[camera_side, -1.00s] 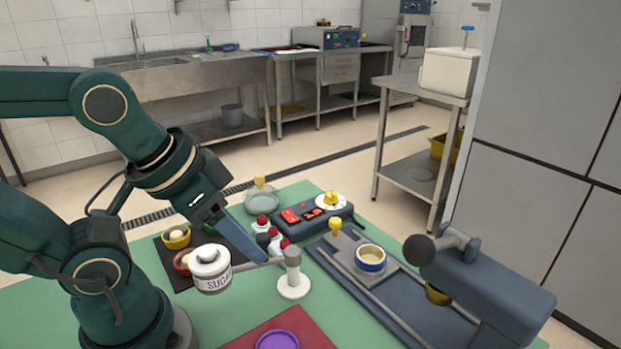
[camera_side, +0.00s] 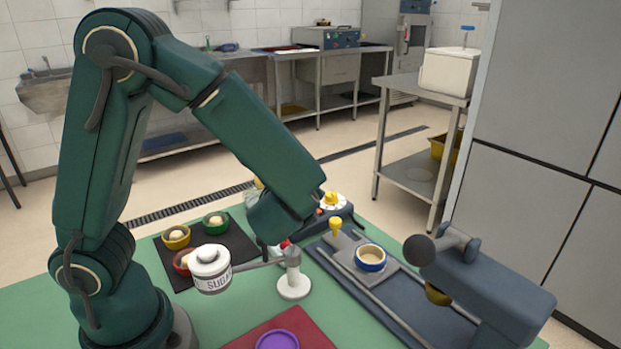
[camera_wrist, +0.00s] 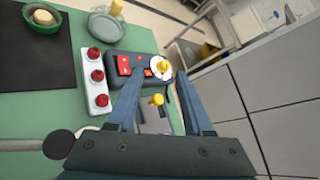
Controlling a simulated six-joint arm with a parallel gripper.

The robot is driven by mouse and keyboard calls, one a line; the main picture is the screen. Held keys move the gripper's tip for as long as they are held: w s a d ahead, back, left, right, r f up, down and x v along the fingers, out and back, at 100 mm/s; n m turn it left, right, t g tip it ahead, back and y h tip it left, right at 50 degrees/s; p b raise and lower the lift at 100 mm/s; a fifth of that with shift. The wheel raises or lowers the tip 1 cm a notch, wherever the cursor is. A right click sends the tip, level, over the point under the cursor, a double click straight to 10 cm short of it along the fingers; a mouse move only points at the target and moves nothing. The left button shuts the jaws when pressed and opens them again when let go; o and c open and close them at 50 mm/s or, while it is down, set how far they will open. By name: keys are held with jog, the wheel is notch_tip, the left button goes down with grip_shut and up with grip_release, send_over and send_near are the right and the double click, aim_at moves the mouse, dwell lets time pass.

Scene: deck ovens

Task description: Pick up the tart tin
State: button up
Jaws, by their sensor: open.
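A round tin with a blue band and pale contents (camera_side: 370,258), which looks like the tart tin, sits on a grey plate (camera_side: 374,278) on the dark rail bed. In the side view, my wrist is to the left of it and apart from it, and my fingers are hidden. In the wrist view my gripper (camera_wrist: 160,76) is open and empty. Its fingers point toward a dark control box (camera_wrist: 132,70). A yellow knob (camera_wrist: 156,99) shows between them. I cannot see the tin in the wrist view.
Yellow, red and green bowls (camera_side: 215,222) stand on a dark mat at the left. A purple dish (camera_side: 277,341) lies on a red mat in front. A dark machine (camera_side: 490,290) flanks the rails.

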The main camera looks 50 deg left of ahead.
jog(key=w+d+f+m+t+h, duration=0.1)
jog(key=w+d+f+m+t, duration=0.25)
jog(key=d+m, duration=0.2)
jog(key=m+h, duration=0.2)
jog(key=m, duration=0.2)
send_near(361, 249)
jog(key=x, duration=0.3)
jog(key=shift+x, duration=2.45)
grip_shut()
